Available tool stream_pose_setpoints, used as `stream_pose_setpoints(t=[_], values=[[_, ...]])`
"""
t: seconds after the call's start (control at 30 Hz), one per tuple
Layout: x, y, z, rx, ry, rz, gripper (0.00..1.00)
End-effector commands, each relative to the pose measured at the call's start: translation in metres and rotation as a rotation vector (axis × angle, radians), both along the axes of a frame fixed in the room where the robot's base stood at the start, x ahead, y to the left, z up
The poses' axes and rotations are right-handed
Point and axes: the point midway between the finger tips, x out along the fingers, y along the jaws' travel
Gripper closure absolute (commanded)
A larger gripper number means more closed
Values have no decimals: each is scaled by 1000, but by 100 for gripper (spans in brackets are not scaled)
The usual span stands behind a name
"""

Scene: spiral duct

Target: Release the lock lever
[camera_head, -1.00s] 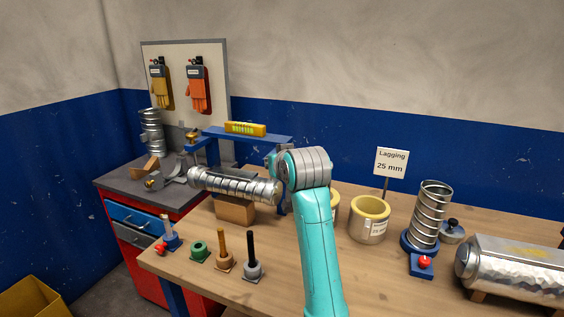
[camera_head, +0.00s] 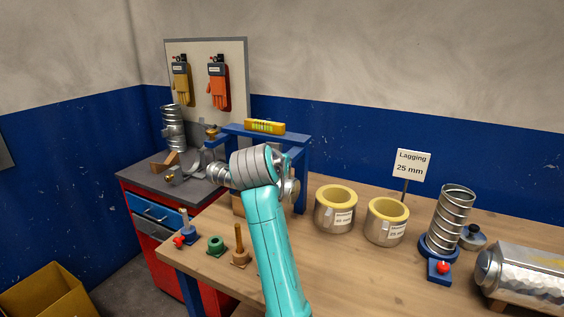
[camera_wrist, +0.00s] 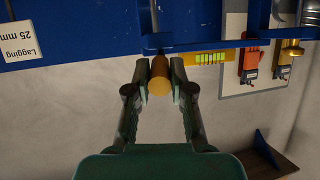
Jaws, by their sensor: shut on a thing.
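In the wrist view my gripper (camera_wrist: 159,72) is shut on a short orange-brown cylindrical knob (camera_wrist: 160,84), with one finger on each side. The knob shows end-on in front of a blue beam (camera_wrist: 85,48); I cannot tell for sure whether it is the lock lever's handle. In the head view my gripper is hidden behind my teal arm. The blue frame (camera_head: 265,134) stands behind the arm with a yellow label piece (camera_head: 264,126) on top. A brass knob (camera_head: 211,132) shows at the frame's left end. The metal spiral duct (camera_head: 217,176) is mostly covered by my arm.
Two lined pipe sections (camera_head: 336,209) (camera_head: 387,222), a "Lagging 25 mm" sign (camera_head: 412,165) and an upright spiral duct (camera_head: 452,218) stand on the right of the bench. Gloves hang on the back board (camera_head: 205,52).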

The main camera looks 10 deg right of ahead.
Motion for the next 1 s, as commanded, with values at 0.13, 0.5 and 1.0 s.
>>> stream_pose_setpoints(t=[0.13, 0.5, 1.0], values=[[1, 1, 0, 0, 0, 2, 100], [0, 1, 0, 0, 0, 2, 52], [-38, 18, 18, 0, -4, 4, 52]])
